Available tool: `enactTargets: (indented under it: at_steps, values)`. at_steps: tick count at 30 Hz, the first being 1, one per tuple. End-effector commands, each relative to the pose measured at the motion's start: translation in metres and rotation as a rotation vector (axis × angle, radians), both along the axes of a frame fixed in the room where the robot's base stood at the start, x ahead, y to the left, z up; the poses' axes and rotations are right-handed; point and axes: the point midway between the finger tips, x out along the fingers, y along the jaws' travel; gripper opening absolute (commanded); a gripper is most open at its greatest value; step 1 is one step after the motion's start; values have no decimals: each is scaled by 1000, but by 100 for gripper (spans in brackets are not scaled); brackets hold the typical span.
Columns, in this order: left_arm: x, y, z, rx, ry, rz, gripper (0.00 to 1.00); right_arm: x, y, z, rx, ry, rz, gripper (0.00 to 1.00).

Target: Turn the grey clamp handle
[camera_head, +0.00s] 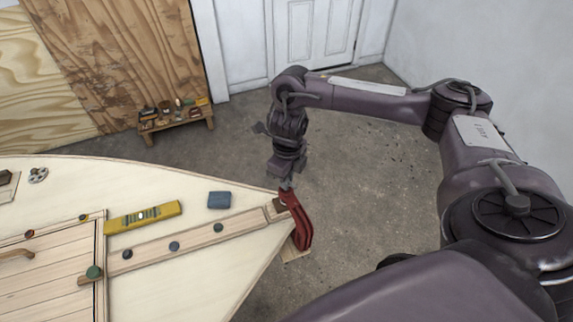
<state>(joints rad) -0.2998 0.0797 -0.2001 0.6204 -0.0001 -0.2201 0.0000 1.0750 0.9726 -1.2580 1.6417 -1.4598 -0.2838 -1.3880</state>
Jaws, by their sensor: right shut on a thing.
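A red clamp (300,224) sits at the pointed right end of the pale plywood hull (190,280), by the tip of a wooden strip (200,238). My right gripper (286,184) points down just above the top of the clamp. It is shut on the small grey clamp handle, which its fingers mostly hide. The handle's exact angle is too small to tell. My left gripper is not in view.
A yellow level (143,217) and a blue block (219,200) lie on the hull. Several dark round knobs sit along the strip. A low bench (177,122) with small items stands behind. Concrete floor (365,200) is clear right of the hull.

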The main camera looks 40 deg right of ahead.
Motion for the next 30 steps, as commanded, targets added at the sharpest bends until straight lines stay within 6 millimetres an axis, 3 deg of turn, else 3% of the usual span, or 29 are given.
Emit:
enactTargets:
  at_steps: [15, 16, 21, 30]
  values:
    - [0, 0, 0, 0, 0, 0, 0, -1, 0, -1, -1, 4, 18, 0]
    - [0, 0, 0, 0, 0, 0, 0, -1, 0, -1, -1, 4, 18, 18]
    - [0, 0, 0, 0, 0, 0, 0, -1, 0, -1, -1, 3, 18, 40]
    - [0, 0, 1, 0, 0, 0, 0, 0, 0, 2, 0, 0, 18, 40]
